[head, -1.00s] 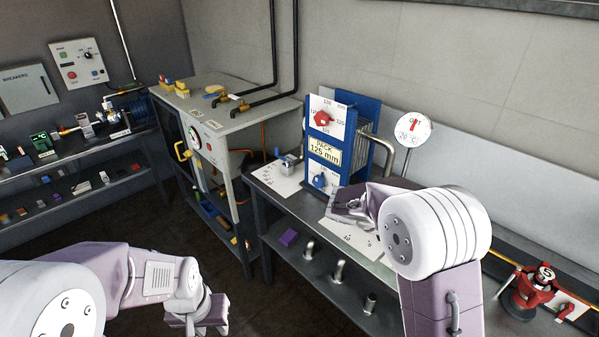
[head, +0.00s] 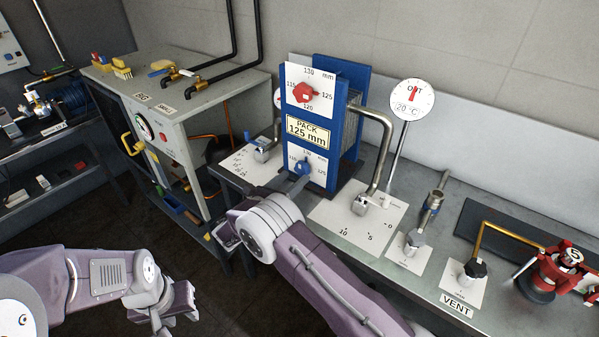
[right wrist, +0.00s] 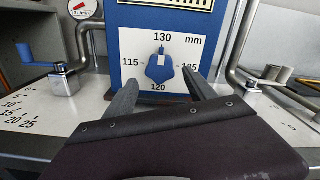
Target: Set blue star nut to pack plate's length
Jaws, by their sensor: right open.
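The blue star nut (head: 303,167) sits on the lower white dial of the blue press frame. In the right wrist view the nut (right wrist: 160,68) is at the centre of a dial marked 115, 120, 125 and 130 mm; I cannot tell surely which mark it points at. The pack plate (head: 310,131) above it reads 125 mm. My right gripper (right wrist: 166,88) is open, its fingers either side of the nut's line and apparently short of it. In the head view my right arm partly hides that gripper. My left gripper (head: 176,305) hangs low at left, away from the bench; its opening is unclear.
A red star nut (head: 305,93) is on the upper dial. Bent pipes with valves (head: 362,204) flank the frame on the bench. A gauge (head: 412,99) stands behind at right. A grey cabinet (head: 190,110) stands at left. A red device (head: 560,272) is at far right.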

